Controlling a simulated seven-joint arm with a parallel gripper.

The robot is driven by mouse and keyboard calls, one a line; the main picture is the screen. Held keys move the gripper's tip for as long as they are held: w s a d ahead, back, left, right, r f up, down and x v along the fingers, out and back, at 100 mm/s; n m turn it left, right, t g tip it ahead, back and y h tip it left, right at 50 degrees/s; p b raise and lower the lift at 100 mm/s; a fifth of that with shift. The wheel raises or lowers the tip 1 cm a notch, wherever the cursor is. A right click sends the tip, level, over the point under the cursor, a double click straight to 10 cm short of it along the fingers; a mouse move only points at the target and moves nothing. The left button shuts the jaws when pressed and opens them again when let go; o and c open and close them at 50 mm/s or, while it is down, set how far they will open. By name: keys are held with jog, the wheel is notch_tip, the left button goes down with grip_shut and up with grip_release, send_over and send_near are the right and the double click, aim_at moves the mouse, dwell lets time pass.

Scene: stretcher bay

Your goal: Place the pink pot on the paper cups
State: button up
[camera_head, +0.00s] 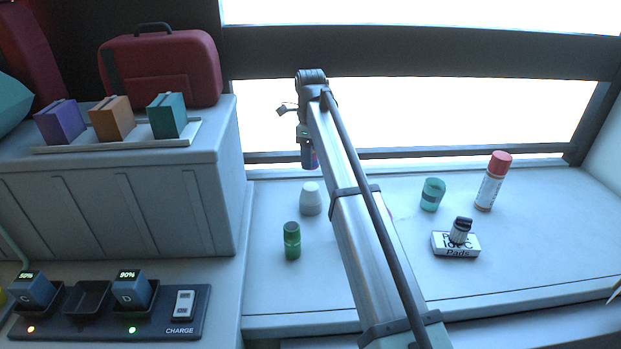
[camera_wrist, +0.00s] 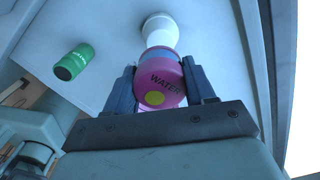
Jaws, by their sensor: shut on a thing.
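My gripper (camera_head: 304,143) is shut on the pink pot (camera_wrist: 166,84), which has a blue band, a yellow dot and the word WATER. In the head view a small blue and pink part of the pot (camera_head: 309,159) shows beside my arm. The white paper cups (camera_head: 311,199) stand on the ledge, narrowing toward the top. In the head view the pot is above the cups with a gap in the picture between them. In the wrist view the cups (camera_wrist: 160,26) show just beyond the pot, partly hidden by it. Whether the two touch is unclear there.
A green can (camera_head: 292,241) stands close to the cups, in front and left.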

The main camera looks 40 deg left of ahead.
aim_at(311, 186)
jog(key=shift+f, duration=3.5)
jog(key=shift+f, duration=0.1)
jog(key=o, duration=1.1)
jog(key=shift+c, duration=0.2)
notch_tip(311, 186, up, 12)
jog(key=shift+r, duration=0.15)
